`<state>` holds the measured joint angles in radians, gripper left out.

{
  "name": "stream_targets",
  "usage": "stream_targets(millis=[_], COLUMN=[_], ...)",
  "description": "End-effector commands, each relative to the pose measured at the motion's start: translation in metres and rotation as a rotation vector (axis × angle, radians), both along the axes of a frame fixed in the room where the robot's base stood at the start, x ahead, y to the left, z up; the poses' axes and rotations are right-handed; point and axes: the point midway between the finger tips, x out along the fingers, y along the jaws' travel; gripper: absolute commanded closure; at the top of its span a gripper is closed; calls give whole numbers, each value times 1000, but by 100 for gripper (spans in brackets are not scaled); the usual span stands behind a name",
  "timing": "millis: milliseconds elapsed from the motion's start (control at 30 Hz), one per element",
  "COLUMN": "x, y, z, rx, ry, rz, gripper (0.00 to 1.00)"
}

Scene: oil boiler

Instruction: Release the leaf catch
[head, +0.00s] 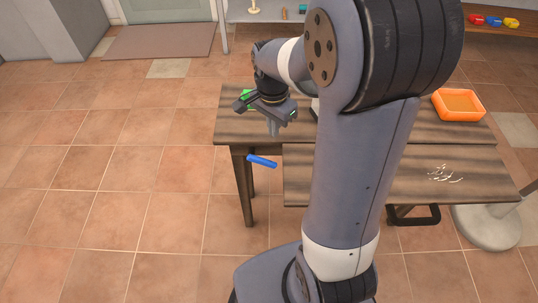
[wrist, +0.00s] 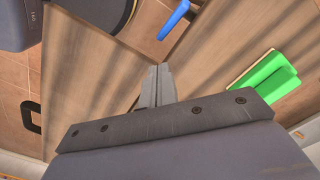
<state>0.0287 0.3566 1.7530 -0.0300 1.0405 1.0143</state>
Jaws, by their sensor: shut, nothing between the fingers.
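The blue lever (head: 262,161), which looks like the leaf catch, juts out at the left side of the wooden table (head: 232,128), beside the gap between the back top and the front leaf (head: 300,185). It also shows in the wrist view (wrist: 173,20) at the top, over the floor tiles. My gripper (head: 272,130) is shut and empty, pointing down above the left part of the back top. The lever is apart from it, lower and nearer the front. In the wrist view the closed fingertips (wrist: 158,74) are below the lever.
A green block-like object (wrist: 268,77) lies near my gripper on the tabletop. An orange tray (head: 460,104) stands at the back right. White bits (head: 443,174) lie on the leaf, and a black handle (head: 414,218) hangs below its front. The floor left of the table is clear.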

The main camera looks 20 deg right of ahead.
Motion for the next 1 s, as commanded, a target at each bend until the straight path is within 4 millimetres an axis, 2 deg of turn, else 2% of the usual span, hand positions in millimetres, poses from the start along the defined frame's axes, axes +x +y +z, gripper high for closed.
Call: stream_targets(millis=[300, 500, 700, 1000], x=[-1, -2, -2, -2], y=[0, 0, 0, 0], z=[5, 8, 9, 10], rx=[-23, -36, -42, -42], ry=[-12, -22, -26, -27], rz=[-489, -727, -842, -858], gripper=[100, 100, 100, 100])
